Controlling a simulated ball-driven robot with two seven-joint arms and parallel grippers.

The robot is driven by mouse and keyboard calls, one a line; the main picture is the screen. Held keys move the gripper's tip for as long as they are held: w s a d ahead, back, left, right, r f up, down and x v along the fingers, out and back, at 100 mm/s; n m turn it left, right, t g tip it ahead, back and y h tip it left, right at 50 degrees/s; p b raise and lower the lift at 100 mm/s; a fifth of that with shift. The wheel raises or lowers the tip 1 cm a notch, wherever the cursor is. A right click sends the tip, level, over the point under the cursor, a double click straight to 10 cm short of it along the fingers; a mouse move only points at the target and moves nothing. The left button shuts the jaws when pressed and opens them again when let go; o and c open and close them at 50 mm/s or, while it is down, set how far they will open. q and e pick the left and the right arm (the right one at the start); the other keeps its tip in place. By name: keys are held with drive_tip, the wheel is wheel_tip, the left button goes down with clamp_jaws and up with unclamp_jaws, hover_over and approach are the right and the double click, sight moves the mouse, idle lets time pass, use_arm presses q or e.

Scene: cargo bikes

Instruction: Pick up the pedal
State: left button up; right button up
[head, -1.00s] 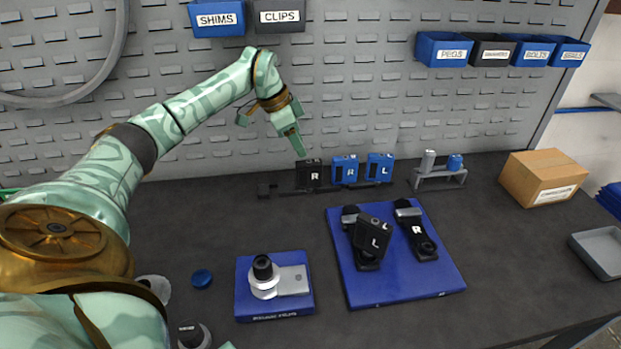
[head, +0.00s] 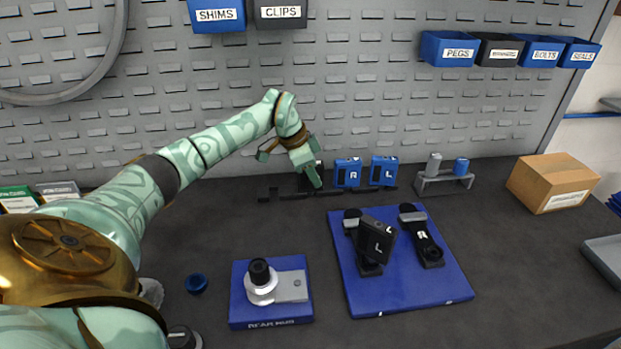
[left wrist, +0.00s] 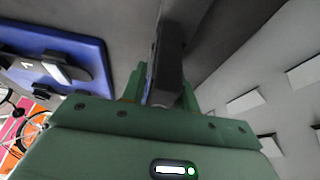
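The black pedal in the rack (head: 302,184) is mostly hidden behind my left gripper (head: 314,180) in the head view. In the left wrist view, a dark upright block, the black pedal (left wrist: 168,72), stands between the two green fingers. The fingers look open around it; whether either touches it is unclear. Another black pedal marked L (head: 376,239) sits tilted over a crank arm on the blue mat (head: 423,290). Two blue pedals, marked R (head: 347,172) and L (head: 383,171), stand in the rack. My right gripper is not in view.
A pegboard wall rises close behind the rack (head: 280,194). A small grey stand (head: 444,183) and a cardboard box (head: 552,183) stand to the right. A blue rear hub plate (head: 271,315) and a blue cap (head: 196,283) lie in front. Dark bench between is clear.

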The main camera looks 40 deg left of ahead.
use_arm(q)
clamp_jaws()
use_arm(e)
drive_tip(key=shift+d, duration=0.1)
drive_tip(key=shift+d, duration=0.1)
